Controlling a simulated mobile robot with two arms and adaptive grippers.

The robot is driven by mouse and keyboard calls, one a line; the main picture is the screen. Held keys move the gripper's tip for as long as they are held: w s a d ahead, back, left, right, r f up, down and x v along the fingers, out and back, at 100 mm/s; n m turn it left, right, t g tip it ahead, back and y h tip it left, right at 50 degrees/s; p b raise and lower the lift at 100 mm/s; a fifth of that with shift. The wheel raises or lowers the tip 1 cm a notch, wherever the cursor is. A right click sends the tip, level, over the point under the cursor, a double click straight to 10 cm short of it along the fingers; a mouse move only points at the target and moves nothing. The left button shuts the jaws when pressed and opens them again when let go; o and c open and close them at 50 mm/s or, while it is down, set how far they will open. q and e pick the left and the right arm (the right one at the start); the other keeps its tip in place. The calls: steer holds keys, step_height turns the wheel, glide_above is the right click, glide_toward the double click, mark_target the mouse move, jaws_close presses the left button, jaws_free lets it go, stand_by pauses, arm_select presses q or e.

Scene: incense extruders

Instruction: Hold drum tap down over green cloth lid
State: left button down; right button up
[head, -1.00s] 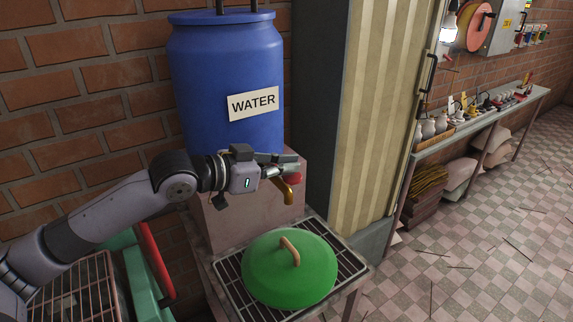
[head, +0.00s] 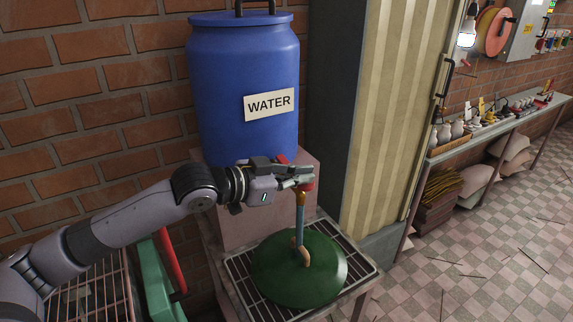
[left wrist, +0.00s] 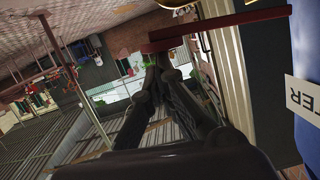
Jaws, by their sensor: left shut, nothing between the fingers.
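The blue drum (head: 245,70) with a WATER label stands on a pinkish block. Its brass tap (head: 300,197) with a red handle (head: 306,187) sticks out at the lower right. My left gripper (head: 303,178) is shut and empty, its fingertips at the top of the red handle, seemingly touching it. A blue stream of water (head: 299,222) falls from the tap onto the green cloth lid (head: 285,275), near its tan handle (head: 305,256). The lid looks dark and wet. In the left wrist view the shut fingers (left wrist: 163,65) show. My right gripper is out of view.
The lid rests on a metal grate (head: 243,273) below the tap. A green and red frame (head: 160,280) and wire basket stand below my left arm. A long bench (head: 500,125) with small items runs along the right wall; the tiled floor before it is mostly clear.

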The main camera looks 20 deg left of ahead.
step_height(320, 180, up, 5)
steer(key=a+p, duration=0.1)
steer(key=p, duration=0.4)
arm_select(q)
steer(key=s+a+r+b, duration=0.4)
steer(key=s+a+r, duration=0.1)
steer(key=s, duration=0.3)
steer(key=shift+r+b, duration=0.4)
steer(key=shift+r, duration=0.2)
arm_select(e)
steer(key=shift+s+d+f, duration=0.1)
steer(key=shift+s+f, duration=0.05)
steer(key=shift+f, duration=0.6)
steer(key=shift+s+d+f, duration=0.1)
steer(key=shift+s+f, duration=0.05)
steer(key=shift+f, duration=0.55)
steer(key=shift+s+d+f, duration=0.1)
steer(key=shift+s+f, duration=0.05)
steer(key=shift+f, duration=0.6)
arm_select(q)
steer(key=shift+a, duration=0.1)
